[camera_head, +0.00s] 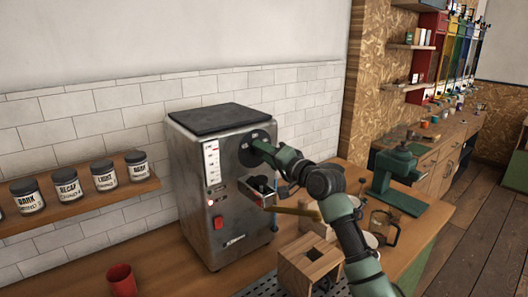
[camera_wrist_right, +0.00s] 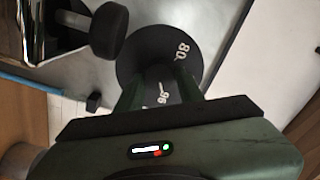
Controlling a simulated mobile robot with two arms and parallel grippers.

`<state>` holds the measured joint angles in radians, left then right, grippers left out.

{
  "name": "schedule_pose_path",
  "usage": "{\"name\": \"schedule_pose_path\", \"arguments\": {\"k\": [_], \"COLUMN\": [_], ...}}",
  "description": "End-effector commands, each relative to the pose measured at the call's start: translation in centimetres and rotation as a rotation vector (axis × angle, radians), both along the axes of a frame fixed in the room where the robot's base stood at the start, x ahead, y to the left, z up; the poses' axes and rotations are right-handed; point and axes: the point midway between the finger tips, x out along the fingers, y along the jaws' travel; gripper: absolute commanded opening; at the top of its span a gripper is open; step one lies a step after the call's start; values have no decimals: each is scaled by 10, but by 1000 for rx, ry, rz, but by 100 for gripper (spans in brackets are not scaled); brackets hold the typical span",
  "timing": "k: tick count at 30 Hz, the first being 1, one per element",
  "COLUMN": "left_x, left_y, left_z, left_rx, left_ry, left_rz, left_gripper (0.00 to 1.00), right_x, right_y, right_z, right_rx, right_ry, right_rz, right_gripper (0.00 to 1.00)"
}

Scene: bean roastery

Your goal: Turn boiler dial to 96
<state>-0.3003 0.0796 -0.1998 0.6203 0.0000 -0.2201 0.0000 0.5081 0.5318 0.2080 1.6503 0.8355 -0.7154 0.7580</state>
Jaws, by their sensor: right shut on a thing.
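The boiler (camera_head: 193,200) is a steel box with a dark top, standing on the wooden counter. Its black round dial (camera_head: 246,157) is high on the front face. In the right wrist view the dial (camera_wrist_right: 145,52) fills the upper middle, with white numbers 80 and 96. My right gripper (camera_head: 262,147) is at the dial; in the right wrist view its two green fingers (camera_wrist_right: 161,85) are shut on the dial's middle. The 96 and a short pale line show between the fingers. The fingers hide part of the dial. My left gripper is not in view.
A portafilter-like handle (camera_head: 297,211) juts out below the dial. A wooden box (camera_head: 308,268) and a glass jug (camera_head: 384,229) stand right of the boiler, near a green grinder (camera_head: 402,165). A red cup (camera_head: 121,281) and a shelf of labelled jars (camera_head: 104,175) are at left.

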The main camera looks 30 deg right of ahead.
Motion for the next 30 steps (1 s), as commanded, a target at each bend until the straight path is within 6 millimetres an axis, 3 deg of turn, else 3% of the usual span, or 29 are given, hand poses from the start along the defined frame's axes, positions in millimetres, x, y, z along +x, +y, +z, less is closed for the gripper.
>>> {"name": "schedule_pose_path", "arguments": {"k": [7,8,9,10,21,30], "left_x": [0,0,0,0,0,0], "left_y": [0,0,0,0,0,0], "left_z": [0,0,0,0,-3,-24], "left_rx": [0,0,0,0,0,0], "left_ry": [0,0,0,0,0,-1], "left_rz": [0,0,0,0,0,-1], "left_gripper": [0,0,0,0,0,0], "right_x": [0,0,0,0,-4,-50], "right_y": [0,0,0,0,-1,-4], "right_z": [1,1,1,1,-1,-4], "right_rx": [2,2,2,2,-1,-4], "right_ry": [-3,-3,-3,-3,-1,-2], "right_rz": [-1,-1,-1,-1,-1,-1], "right_gripper": [0,43,54,57,57,57]}}
